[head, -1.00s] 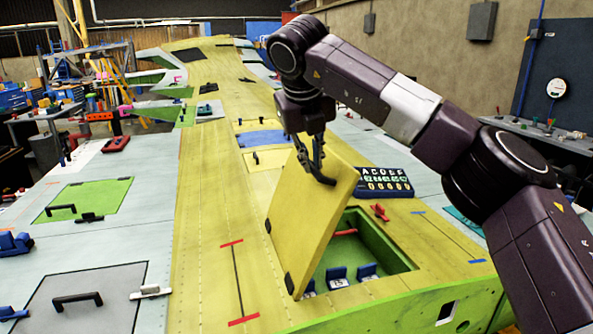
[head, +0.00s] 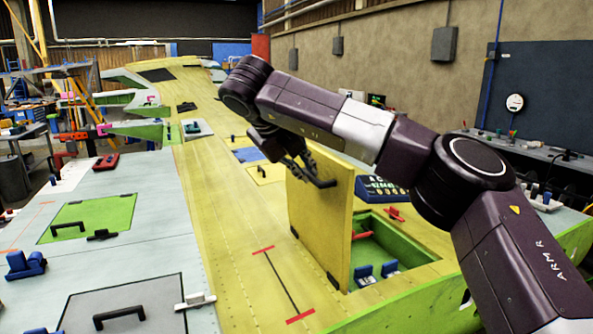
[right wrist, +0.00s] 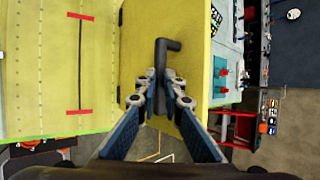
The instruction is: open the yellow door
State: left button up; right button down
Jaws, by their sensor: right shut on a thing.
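The yellow door (head: 322,232) stands swung up to about upright on its hinges at its left edge. My right gripper (head: 308,173) is at the door's black handle, high on the door's face. In the right wrist view the two fingertips (right wrist: 161,82) are closed around the straight part of the black handle (right wrist: 162,55). The yellow door also fills the middle of that view (right wrist: 190,42). The green-walled compartment (head: 400,238) shows open beneath the door to its right. My left gripper is out of view.
Blue blocks (head: 364,274) sit inside the compartment. The yellow wing skin (head: 225,230) left of the door is clear apart from red marks (head: 300,315).

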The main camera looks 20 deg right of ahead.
jog(key=f, duration=0.2)
jog(key=shift+s+d+f+g, duration=0.3)
jog(key=shift+g, duration=0.1)
jog(key=c, duration=2.2)
grip_release()
jog(key=shift+d, duration=0.1)
jog(key=shift+o, duration=1.1)
jog(key=shift+w+d, duration=0.1)
jog(key=shift+d+f, duration=0.1)
jog(key=shift+d, duration=0.15)
send_near(312, 178)
jog(key=v, duration=0.2)
jog(key=shift+w+a+r, duration=0.1)
jog(key=shift+a+r, duration=0.05)
jog(key=shift+r, duration=0.15)
jog(key=shift+t, duration=0.3)
